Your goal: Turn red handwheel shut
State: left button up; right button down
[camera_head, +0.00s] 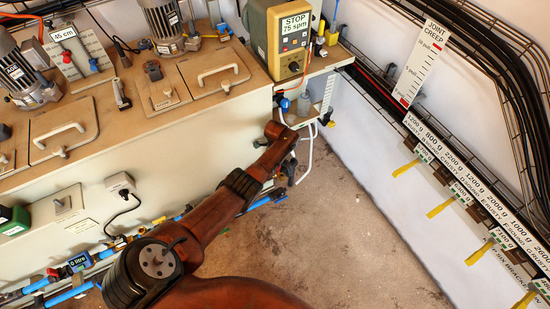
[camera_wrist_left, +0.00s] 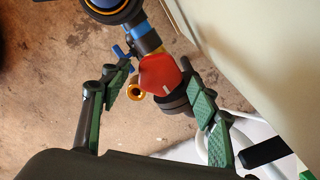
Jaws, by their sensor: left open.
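In the left wrist view, the red handwheel (camera_wrist_left: 160,73) is a rounded red knob with a pale mark on its face. It sits on a pipe fitting with a blue and yellow band (camera_wrist_left: 147,42) above it. My left gripper (camera_wrist_left: 157,80) is open, with one green-padded finger on each side of the red handwheel. The right finger is close to the dark ring beside the wheel; I cannot tell whether it touches. In the head view, my brown left arm reaches to the bench's right end, and I cannot make out the handwheel there. My right gripper is not in view.
A small brass ring fitting (camera_wrist_left: 136,92) and a blue lever (camera_wrist_left: 122,52) are beside the handwheel. The pale bench side (camera_wrist_left: 245,50) is close on the right, with a white hose (camera_wrist_left: 218,143) below. A pump unit (camera_head: 290,40) stands on the bench end. The floor (camera_head: 350,240) is clear.

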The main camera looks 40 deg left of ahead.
pick_arm(q)
notch_tip(320, 180, up, 12)
jog(key=shift+f, duration=0.25)
jog(key=shift+s+a, duration=0.1)
dwell(0.6)
